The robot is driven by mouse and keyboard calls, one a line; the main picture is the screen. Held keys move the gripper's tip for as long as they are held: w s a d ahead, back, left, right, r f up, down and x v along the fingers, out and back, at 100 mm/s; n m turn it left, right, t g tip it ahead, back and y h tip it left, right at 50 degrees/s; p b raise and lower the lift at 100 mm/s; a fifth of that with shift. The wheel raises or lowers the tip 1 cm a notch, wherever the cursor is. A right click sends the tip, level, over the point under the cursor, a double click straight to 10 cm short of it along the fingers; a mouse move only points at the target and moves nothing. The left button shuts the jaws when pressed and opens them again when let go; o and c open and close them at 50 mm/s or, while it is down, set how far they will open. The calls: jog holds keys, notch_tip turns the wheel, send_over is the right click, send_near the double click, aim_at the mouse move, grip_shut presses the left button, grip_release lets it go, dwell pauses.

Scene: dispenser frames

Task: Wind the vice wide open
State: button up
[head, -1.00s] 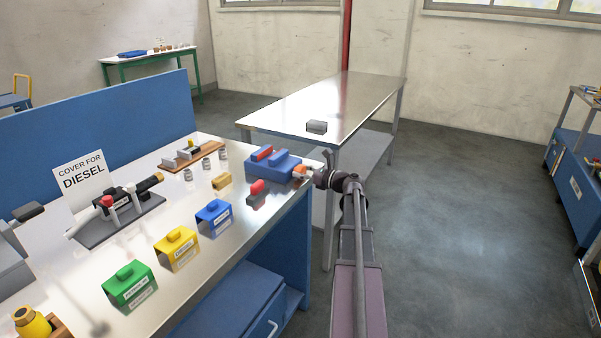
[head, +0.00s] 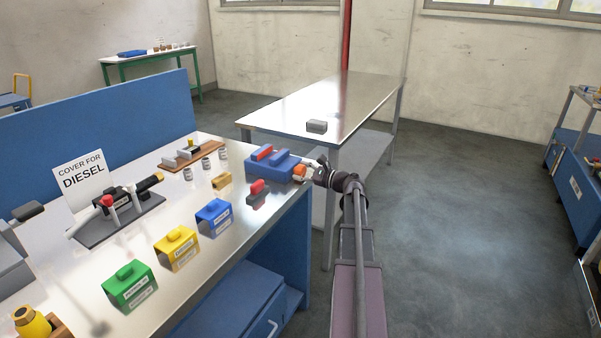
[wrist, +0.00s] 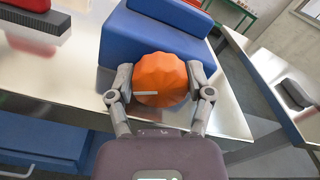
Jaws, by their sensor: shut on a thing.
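The blue vice (head: 272,168) stands at the far right corner of the steel-topped bench. A red piece (head: 262,152) sits at its left side. Its round, ribbed orange knob (head: 300,171) faces right, and it fills the middle of the wrist view (wrist: 160,80) with a pale mark on its face. My gripper (head: 308,172) is shut on the orange knob, with one finger on each side in the wrist view (wrist: 161,84). The blue body (wrist: 150,38) shows behind the knob. The gap between the vice's jaws is hard to make out.
Blue (head: 213,217), yellow (head: 177,247) and green (head: 129,286) covers line the bench front.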

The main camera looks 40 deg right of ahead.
jog(key=shift+a+n, duration=0.1)
jog(key=shift+n, duration=0.4)
jog(key=o, duration=1.1)
jog(key=shift+o, duration=0.2)
jog(key=shift+s, duration=0.1)
jog(key=shift+s+d, duration=0.15)
jog(key=shift+d, duration=0.05)
jog(key=v, duration=1.1)
jog(key=shift+s, duration=0.25)
jog(key=shift+d, duration=0.1)
